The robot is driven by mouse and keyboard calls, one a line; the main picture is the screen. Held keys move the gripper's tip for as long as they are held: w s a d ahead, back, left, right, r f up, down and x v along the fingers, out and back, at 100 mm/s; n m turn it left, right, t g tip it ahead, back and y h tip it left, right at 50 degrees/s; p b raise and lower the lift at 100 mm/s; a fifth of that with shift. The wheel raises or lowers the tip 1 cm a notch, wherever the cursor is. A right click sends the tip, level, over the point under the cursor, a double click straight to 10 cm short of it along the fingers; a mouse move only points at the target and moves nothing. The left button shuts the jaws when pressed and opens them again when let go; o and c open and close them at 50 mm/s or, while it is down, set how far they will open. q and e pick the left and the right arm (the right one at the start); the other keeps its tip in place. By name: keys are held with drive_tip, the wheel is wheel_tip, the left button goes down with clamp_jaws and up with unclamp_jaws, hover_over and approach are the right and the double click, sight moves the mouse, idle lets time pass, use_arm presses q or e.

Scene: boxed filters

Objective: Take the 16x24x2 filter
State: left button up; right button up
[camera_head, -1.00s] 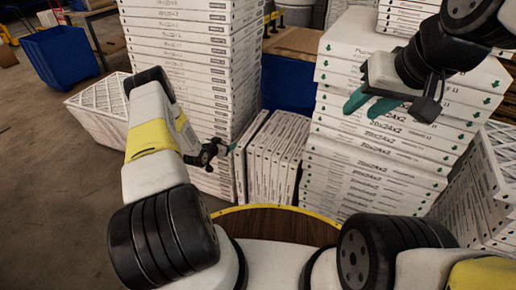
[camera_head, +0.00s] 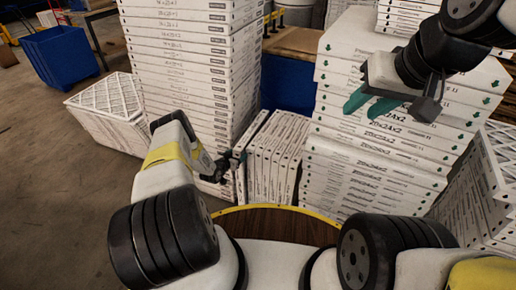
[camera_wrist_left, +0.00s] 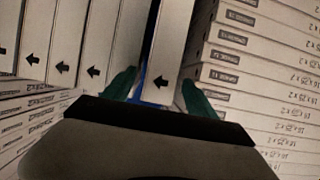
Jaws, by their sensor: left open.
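Several white boxed filters stand upright in a row (camera_head: 277,158) between two stacks in the head view; their size print is too small to read. My left gripper (camera_head: 238,160) is at the left end of this row. In the left wrist view, the left gripper (camera_wrist_left: 160,94) is open, with its green fingers on either side of the arrow-marked edge of one upright box (camera_wrist_left: 170,50). I cannot tell whether they touch it. My right gripper (camera_head: 370,104) is open and empty in front of the right stack, whose boxes read 20x24x2 (camera_head: 375,165).
A tall stack of flat boxes (camera_head: 190,60) rises close beside my left gripper; it also fills the right of the left wrist view (camera_wrist_left: 260,85). More boxes (camera_head: 478,195) lean at the right. A blue bin (camera_head: 62,55) stands far left, with open floor before it.

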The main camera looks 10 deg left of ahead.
use_arm(q)
drive_tip(key=shift+w, duration=0.1)
clamp_jaws()
drive_tip(key=shift+r, duration=0.1)
drive_tip(key=shift+r, duration=0.1)
idle(0.4)
